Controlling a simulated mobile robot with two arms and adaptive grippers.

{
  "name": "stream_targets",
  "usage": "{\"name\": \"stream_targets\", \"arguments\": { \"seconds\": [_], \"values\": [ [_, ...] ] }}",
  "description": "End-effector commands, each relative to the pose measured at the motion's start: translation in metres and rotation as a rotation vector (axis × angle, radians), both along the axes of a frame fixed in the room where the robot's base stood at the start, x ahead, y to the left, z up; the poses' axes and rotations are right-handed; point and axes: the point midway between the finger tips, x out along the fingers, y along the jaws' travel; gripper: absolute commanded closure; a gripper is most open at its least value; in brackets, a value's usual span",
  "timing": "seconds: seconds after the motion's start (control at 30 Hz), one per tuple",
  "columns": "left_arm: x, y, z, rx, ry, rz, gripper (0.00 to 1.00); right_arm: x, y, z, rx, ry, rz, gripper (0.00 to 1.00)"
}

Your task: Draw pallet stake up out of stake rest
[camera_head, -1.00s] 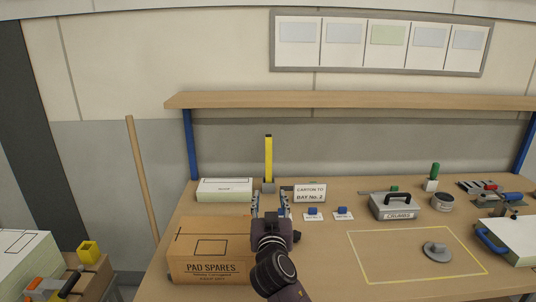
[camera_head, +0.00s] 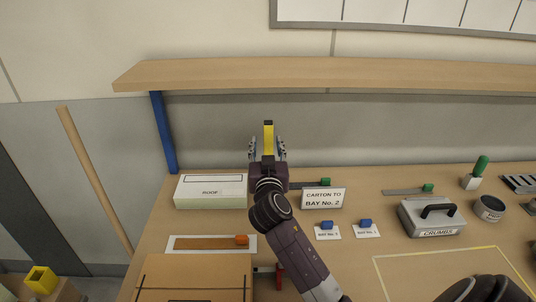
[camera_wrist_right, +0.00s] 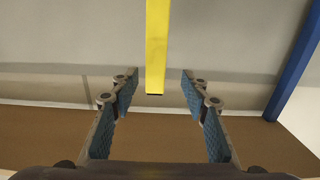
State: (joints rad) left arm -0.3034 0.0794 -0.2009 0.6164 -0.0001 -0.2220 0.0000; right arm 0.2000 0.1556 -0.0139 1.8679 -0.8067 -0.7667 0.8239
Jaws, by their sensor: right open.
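The pallet stake is a yellow upright bar with a dark top end, and it shows above my right gripper in the head view (camera_head: 268,137). My right gripper (camera_head: 268,149) is open, with one finger on each side of the stake. In the right wrist view the stake (camera_wrist_right: 157,45) reaches in from the top edge. Its dark end lies between the open fingers (camera_wrist_right: 156,95), with clear gaps on both sides. The stake rest is hidden behind my gripper and wrist in the head view. My left gripper is out of view.
A white box marked ROOF (camera_head: 211,191) stands left of my gripper. A wooden shelf (camera_head: 340,76) runs above the bench. A carton (camera_head: 195,280) and a grey CRUMBS case (camera_head: 437,220) stand nearer the front.

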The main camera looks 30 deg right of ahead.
Motion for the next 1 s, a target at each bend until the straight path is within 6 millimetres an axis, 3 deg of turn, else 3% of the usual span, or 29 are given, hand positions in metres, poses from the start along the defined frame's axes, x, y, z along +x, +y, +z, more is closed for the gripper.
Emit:
{"name": "stream_targets", "arguments": {
  "seconds": [0.33,0.5,0.8,1.0],
  "values": [
    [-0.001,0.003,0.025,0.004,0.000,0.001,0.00,0.032,-0.028,0.011,-0.005,0.002,-0.003,0.58],
    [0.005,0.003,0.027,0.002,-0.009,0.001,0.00,0.046,-0.036,0.006,0.000,0.001,-0.002,0.58],
    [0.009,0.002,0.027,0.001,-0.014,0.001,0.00,0.049,-0.037,0.005,0.000,0.000,0.000,0.58],
    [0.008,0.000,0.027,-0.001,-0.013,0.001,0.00,0.049,-0.037,0.005,0.000,0.000,0.000,0.79]
  ]
}}
